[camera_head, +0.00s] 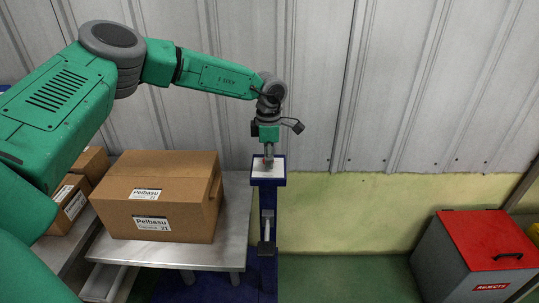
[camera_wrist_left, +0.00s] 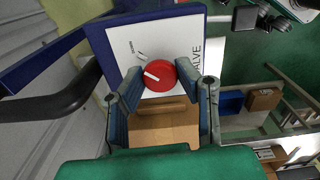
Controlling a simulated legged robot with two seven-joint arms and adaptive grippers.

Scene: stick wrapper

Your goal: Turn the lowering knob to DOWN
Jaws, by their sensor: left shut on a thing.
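The lowering knob (camera_wrist_left: 160,75) is a round red knob with a white pointer line, on a white panel plate (camera_wrist_left: 122,40) that reads VALVE along one side. In the wrist view the pointer aims toward the left and slightly up. Small marks and lettering beside the knob are too small to read surely. My left gripper (camera_wrist_left: 160,78) has its fingers on both sides of the knob and is shut on it. In the head view my left gripper (camera_head: 268,157) points straight down at the plate (camera_head: 262,173) on top of the blue post, hiding most of the knob. My right gripper is not in view.
The blue post (camera_head: 268,202) stands beside a grey table (camera_head: 240,215) bearing a large cardboard box (camera_head: 175,180). More boxes (camera_head: 70,198) sit at the left. A grey bin with a red lid (camera_head: 485,240) stands at the right. The green floor between post and bin is clear.

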